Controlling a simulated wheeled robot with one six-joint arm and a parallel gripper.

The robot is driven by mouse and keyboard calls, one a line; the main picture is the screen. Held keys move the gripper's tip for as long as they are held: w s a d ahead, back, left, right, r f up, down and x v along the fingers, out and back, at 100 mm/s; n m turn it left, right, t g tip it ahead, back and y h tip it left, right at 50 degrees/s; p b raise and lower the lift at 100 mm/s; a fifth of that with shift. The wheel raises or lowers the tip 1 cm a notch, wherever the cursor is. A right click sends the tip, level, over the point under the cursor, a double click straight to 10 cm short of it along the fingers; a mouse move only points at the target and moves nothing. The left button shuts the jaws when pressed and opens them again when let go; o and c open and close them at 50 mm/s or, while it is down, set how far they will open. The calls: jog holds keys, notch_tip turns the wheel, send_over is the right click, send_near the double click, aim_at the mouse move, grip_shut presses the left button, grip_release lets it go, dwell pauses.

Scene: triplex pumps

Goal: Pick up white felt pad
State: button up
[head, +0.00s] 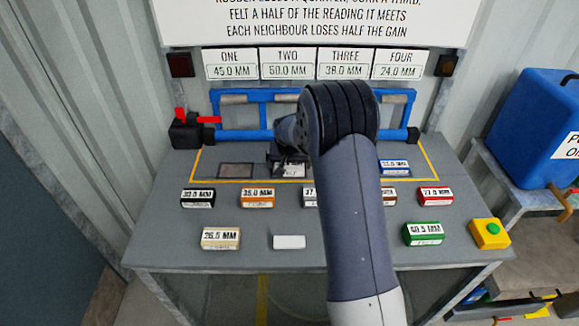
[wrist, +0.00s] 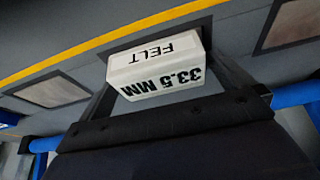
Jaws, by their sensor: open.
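A white felt pad (wrist: 165,68) labelled "FELT" and "33.5 MM" shows upside down in the wrist view. It sits over a dark square inside the yellow outline, and in the head view it is partly hidden (head: 291,171) by my gripper. My gripper (head: 280,158) is low over the pad, and its open fingers (wrist: 168,88) reach along both sides of it. I cannot tell whether they touch it. Another white block (head: 289,242), with no readable label, lies at the table's front.
A blue block (head: 395,167) is right of my arm. Black (head: 198,198), orange (head: 257,198), red (head: 435,196), cream (head: 220,238) and green (head: 423,234) blocks lie nearer the front. An empty dark square (head: 235,170) is at left. A blue rail (head: 240,134) stands close behind.

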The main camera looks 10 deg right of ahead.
jog(key=shift+c, duration=0.2)
jog(key=c, duration=0.8)
jog(key=shift+r, duration=0.1)
jog(key=shift+c, duration=0.2)
